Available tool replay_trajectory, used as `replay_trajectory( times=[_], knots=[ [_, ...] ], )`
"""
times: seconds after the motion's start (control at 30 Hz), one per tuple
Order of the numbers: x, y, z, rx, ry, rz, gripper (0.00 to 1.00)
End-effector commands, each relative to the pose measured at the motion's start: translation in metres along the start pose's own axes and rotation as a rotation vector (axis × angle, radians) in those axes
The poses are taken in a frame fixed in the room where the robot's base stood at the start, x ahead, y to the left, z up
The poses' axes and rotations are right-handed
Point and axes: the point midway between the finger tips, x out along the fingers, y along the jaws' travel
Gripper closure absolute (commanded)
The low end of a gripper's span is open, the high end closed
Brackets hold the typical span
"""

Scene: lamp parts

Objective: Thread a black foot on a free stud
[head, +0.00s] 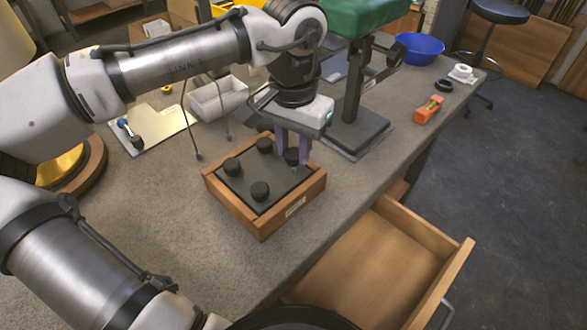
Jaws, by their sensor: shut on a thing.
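A square wooden base (213,191) with a dark top panel (240,183) lies on the bench in the head view. Black round feet stand on it at the left corner (232,166), the back corner (264,145) and the front corner (260,190). My gripper (293,152) points down over the right corner, its purple fingers shut on another black foot (292,157). This foot is at or just above the panel; I cannot tell whether it sits on a stud. Any stud under it is hidden.
An open wooden drawer (375,262) juts out below the bench's front edge. A grey tray (217,97) and a black stand with a green top (365,15) are behind the base. An orange level (429,109) lies at right. Bench space left of the base is clear.

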Motion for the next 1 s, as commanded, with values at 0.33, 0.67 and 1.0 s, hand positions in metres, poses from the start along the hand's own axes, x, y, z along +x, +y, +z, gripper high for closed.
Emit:
replay_trajectory(
  times=[0.33, 0.67, 1.0],
  knots=[
    [0.005, 0.0, 0.0, 0.001, 0.0, 0.001, 0.93],
    [0.011, 0.0, 0.0, 0.001, 0.0, 0.0, 0.93],
    [0.017, 0.0, 0.0, 0.0, 0.0, 0.001, 0.93]
  ],
)
